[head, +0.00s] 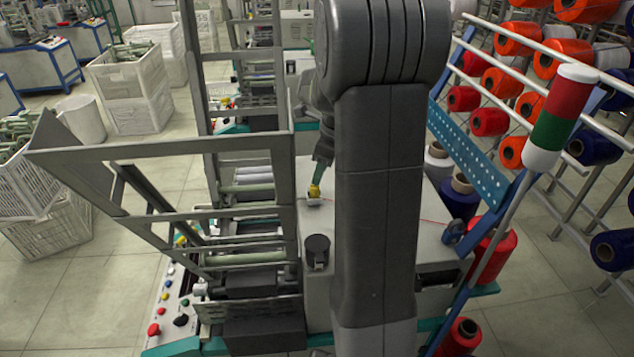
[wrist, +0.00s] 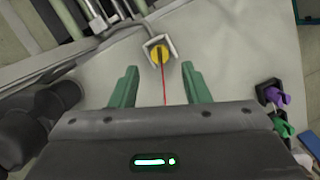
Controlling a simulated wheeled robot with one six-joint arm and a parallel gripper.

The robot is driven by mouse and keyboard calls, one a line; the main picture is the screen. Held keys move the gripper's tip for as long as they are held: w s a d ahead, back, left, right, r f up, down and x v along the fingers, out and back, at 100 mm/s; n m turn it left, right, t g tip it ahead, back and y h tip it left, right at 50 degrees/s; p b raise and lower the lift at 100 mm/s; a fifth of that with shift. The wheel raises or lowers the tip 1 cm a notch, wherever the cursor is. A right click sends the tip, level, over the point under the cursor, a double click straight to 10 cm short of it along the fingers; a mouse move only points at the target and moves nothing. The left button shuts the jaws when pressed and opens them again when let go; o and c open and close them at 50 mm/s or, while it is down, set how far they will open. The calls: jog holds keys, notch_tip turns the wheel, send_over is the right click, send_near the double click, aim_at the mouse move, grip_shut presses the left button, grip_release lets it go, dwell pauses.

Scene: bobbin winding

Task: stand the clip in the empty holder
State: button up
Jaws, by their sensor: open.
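A small yellow piece (wrist: 158,53), seemingly the clip, sits inside a pale U-shaped holder (wrist: 173,42) on the grey machine top. In the head view the yellow clip (head: 314,190) shows above the small pale holder (head: 313,201) and looks upright. My gripper (wrist: 159,87) is open, with its two green fingers apart and nothing between them but a thin red thread. The fingers point toward the clip, which lies beyond their tips in the wrist view. In the head view my gripper (head: 321,168) is just above the clip, partly hidden by my arm.
A purple piece (wrist: 275,95) and a green piece (wrist: 283,128) sit in dark mounts at the right of the wrist view.

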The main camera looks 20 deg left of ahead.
aim_at(316, 187)
jog(key=v, duration=0.6)
jog(key=shift+r, duration=0.4)
jog(key=shift+d+f, duration=0.1)
jog(key=x, duration=1.2)
jog(key=shift+f, duration=0.35)
notch_tip(316, 187, up, 3)
jog(key=shift+w+f, duration=0.1)
jog(key=shift+f, duration=0.05)
jog(key=shift+r, duration=0.55)
jog(key=shift+f, duration=0.1)
